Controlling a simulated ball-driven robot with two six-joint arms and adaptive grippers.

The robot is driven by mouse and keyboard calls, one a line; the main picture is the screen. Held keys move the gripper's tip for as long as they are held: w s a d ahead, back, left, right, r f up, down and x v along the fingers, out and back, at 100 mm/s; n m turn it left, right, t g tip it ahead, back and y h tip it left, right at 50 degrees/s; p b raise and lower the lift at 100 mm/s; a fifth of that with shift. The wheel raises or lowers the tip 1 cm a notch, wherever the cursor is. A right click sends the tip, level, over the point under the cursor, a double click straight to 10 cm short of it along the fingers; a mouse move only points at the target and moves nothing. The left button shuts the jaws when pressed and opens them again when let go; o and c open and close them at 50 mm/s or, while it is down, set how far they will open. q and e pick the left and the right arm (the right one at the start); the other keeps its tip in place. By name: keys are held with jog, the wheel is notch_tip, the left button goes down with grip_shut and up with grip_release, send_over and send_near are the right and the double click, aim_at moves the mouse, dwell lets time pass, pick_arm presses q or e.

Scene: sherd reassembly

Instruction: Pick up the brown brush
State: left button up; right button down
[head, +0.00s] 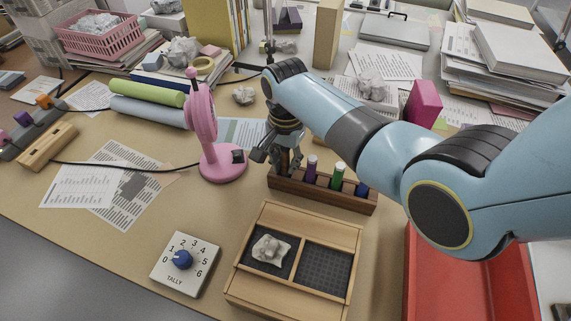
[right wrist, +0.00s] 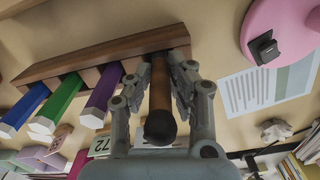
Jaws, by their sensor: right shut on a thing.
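My right gripper (head: 277,152) is at the left end of the wooden rack (head: 340,195). In the right wrist view its fingers (right wrist: 163,80) are shut on the brown brush (right wrist: 160,95), one on each side of the handle. The brush has a dark rounded end towards the camera; its far end meets the rack (right wrist: 120,52), and I cannot tell whether it is still seated. In the head view the gripper mostly hides the brush. Purple (head: 311,170), green (head: 338,175) and blue (head: 361,188) handles stand in the rack. My left gripper is not in view.
A pink stand (head: 222,165) is just left of the gripper. A two-compartment wooden tray (head: 312,227) with a pale sherd (head: 270,249) lies in front of the rack. A tally dial (head: 185,263) is left of it. A red bin (head: 470,280) is at right.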

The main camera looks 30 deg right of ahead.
notch_tip(320, 180, up, 10)
jog(key=shift+p, duration=0.5)
dwell(0.6)
